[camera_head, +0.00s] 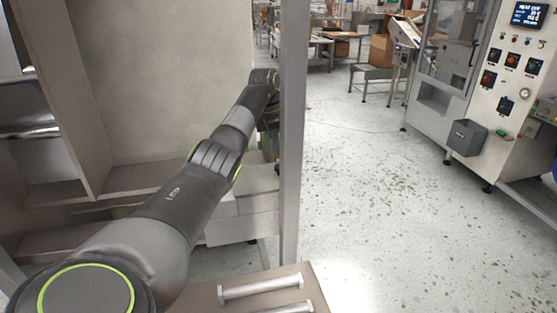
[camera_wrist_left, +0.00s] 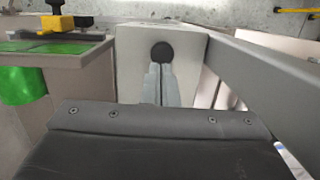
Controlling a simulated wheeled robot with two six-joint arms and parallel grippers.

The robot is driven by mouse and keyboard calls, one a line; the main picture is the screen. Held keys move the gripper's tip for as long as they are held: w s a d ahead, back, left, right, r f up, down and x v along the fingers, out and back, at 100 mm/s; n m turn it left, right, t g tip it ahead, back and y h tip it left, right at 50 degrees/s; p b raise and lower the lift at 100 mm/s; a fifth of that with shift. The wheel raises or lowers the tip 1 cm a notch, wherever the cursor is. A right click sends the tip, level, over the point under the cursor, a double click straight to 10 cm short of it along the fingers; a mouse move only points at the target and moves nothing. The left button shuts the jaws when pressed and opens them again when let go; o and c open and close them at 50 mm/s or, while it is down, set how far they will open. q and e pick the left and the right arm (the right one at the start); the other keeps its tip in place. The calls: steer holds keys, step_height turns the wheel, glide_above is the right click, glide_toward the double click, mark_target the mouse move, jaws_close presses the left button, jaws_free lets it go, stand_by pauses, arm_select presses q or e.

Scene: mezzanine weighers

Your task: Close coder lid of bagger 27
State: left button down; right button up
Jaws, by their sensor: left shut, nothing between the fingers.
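My left arm reaches forward across the left of the head view, and its far end is partly behind a grey upright post (camera_head: 292,130). The fingers of my left gripper (camera_wrist_left: 160,68) show in the left wrist view, shut together and empty. Their tips are at or just short of a dark round knob (camera_wrist_left: 162,51) on a pale beige box-like part (camera_wrist_left: 132,60); I cannot tell whether they touch. This part may be the coder lid, but I cannot confirm that or whether it is open. No number 27 is readable. My right gripper is not in view.
A grey bar (camera_wrist_left: 265,80) runs close to the right of the gripper. A green-topped part with a yellow piece (camera_wrist_left: 58,22) is at left. A panel with two handles (camera_head: 262,287) lies low in front. A machine with a control panel (camera_head: 510,75) stands right; the floor between is clear.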

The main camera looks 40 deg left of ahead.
arm_select(q)
step_height(320, 180, up, 13)
steer(key=s+p, duration=0.1)
steer(key=p, duration=0.4)
steer(key=shift+s+a, duration=0.2)
steer(key=shift+a, duration=0.25)
